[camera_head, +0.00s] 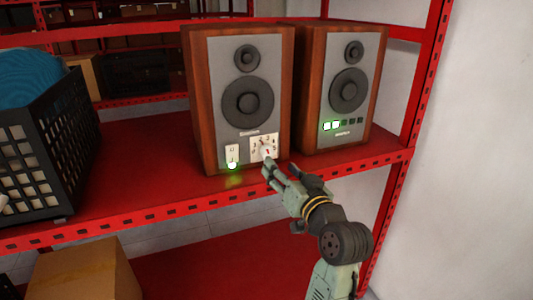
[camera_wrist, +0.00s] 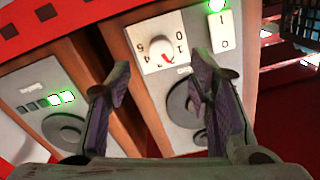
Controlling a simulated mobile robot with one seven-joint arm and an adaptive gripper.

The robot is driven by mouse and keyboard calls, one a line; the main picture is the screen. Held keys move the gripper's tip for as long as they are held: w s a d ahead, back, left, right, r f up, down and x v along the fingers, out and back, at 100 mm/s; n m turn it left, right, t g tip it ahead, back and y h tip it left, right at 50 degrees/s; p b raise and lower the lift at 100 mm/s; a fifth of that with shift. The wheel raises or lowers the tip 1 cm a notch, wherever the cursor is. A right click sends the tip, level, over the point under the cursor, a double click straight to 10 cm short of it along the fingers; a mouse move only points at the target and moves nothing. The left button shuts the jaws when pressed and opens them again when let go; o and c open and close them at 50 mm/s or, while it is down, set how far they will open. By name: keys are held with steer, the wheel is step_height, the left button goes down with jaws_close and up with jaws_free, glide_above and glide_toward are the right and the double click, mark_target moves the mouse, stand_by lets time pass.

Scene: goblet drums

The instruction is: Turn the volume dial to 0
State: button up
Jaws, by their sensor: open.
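The volume dial (camera_head: 265,149) is a small pale knob on a white numbered plate, low on the front of the left wooden speaker (camera_head: 223,60). In the wrist view the dial (camera_wrist: 159,53) shows a red pointer and several digits, with 1 and 0 at the plate's right side. The pointer is turned toward the picture's lower right; I cannot tell the exact number it marks. My gripper (camera_head: 282,172) is open and empty, just in front of and below the dial. In the wrist view its two fingers (camera_wrist: 158,82) straddle the space before the plate, apparently not touching the knob.
A white switch (camera_head: 232,154) with a lit green light sits left of the dial. The second speaker (camera_head: 343,90), with several small lights, stands to the right on the red shelf (camera_head: 130,170). A black crate (camera_head: 45,145) stands at left. A cardboard box (camera_head: 85,272) is below.

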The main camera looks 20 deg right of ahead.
mark_target(269, 154)
steer(key=w, duration=0.2)
steer(key=w+p, duration=0.1)
steer(key=w, duration=0.5)
steer(key=shift+w+a+p, duration=0.1)
steer(key=shift+a+p, duration=0.2)
steer(key=shift+p, duration=0.1)
jaws_close()
